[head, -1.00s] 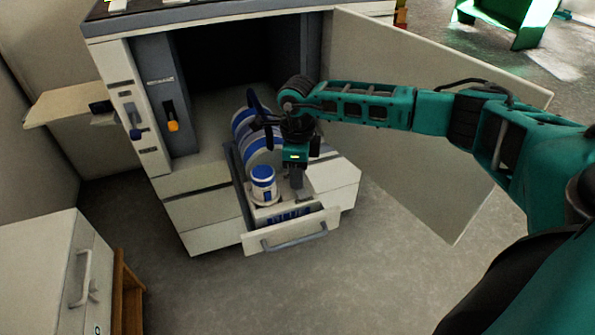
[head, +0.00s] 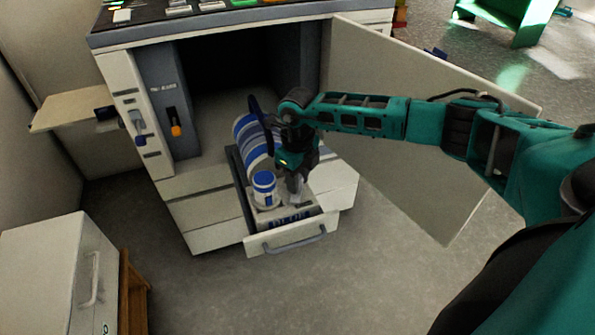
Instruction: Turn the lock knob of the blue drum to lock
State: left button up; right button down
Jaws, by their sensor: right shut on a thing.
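The blue drum (head: 246,135), blue with pale bands, sits in the pulled-out drawer unit of the machine. A white container with a blue lid (head: 264,186) stands in front of it. My right gripper (head: 295,196) points down into the drawer, to the right of that container. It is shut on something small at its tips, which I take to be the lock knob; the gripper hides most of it. My left gripper is not in view.
The open drawer front (head: 292,234) with its handle juts toward me. The machine's large door (head: 425,150) stands open behind my right arm. A white cabinet (head: 50,260) is at the lower left. The floor in front is clear.

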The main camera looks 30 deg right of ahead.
jog(key=shift+r+m+p, duration=0.2)
jog(key=shift+m+p, duration=0.35)
jog(key=shift+m, duration=0.45)
jog(key=shift+m+p, duration=0.65)
jog(key=shift+m, duration=0.25)
jog(key=m+p, duration=0.3)
jog(key=m, duration=0.1)
jog(key=shift+m, duration=0.3)
jog(key=m+p, duration=0.2)
jog(key=m, duration=0.1)
jog(key=shift+f, duration=0.1)
jog(key=shift+m+p, duration=0.35)
jog(key=shift+m, duration=0.25)
jog(key=c, duration=1.2)
grip_release()
jog(key=o, duration=0.4)
jog(key=shift+f, duration=0.1)
jog(key=shift+c, duration=0.2)
